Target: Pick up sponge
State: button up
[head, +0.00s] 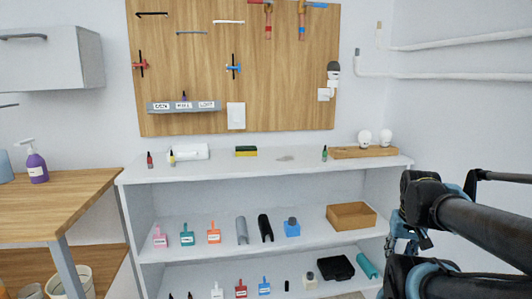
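A sponge (246,152), yellow with a dark green top, lies on the top of the white shelf unit (305,170), near the middle. My gripper (398,238) shows only in part, at the right by the end of my black arm. It is well to the right of the sponge, lower in the picture, and apart from it. Whether its fingers are open or shut cannot be made out.
A white roll (190,152), small bottles, a grey flat item (285,158) and a wooden board with bulbs (365,152) share the shelf top.

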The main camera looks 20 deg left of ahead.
aim_at(242, 151)
jog(key=z, duration=1.2)
jog(key=k, duration=1.6)
jog(key=u, duration=1.05)
jog(key=i, duration=1.35)
jog(key=z, duration=0.1)
